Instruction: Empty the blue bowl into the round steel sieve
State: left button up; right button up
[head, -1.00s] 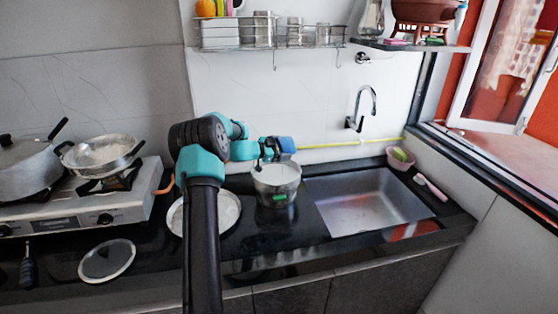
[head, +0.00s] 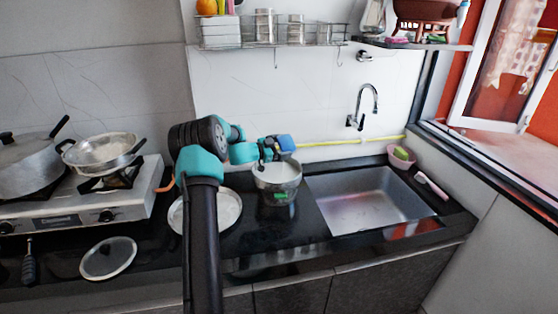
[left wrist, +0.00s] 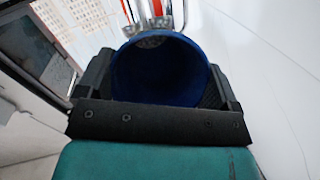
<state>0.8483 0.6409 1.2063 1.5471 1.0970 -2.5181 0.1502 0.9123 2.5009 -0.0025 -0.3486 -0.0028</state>
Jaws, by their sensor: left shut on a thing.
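The blue bowl (head: 286,143) is in my left gripper (head: 272,149), just above the back rim of a round steel vessel (head: 278,184) that looks like the sieve. The bowl looks tipped on its side. In the left wrist view the bowl (left wrist: 160,75) sits between the two dark fingers (left wrist: 160,88), which are shut on it. Its inside looks dark blue, with a small grey speckled patch near the top edge. The steel vessel has a pale inside and a green mark on its front. I cannot tell whether anything is falling. My right gripper is out of view.
The sink (head: 370,202) is right of the vessel, with a tap (head: 362,105) behind. A pale plate (head: 226,212) is left of it, partly behind my left arm. The stove (head: 75,212) holds a pot (head: 25,172) and a pan (head: 102,153). A wire rack (head: 270,40) hangs above.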

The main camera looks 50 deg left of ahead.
aim_at(280, 138)
pick_arm(q)
jog(key=shift+s+t, duration=0.15)
jog(key=shift+t, duration=0.25)
jog(key=r+g, duration=0.1)
jog(key=r, duration=0.2)
jog(key=shift+w+g, duration=0.3)
jog(key=shift+g, duration=0.1)
jog(key=shift+w+d, duration=0.1)
jog(key=shift+d, duration=0.05)
dwell(0.4)
jog(key=shift+w+d+g+y, duration=0.15)
jog(key=shift+g+y, duration=0.1)
jog(key=shift+g, duration=0.3)
jog(key=shift+w+g+y, duration=0.15)
jog(key=shift+g+y, duration=0.1)
jog(key=shift+g, duration=0.3)
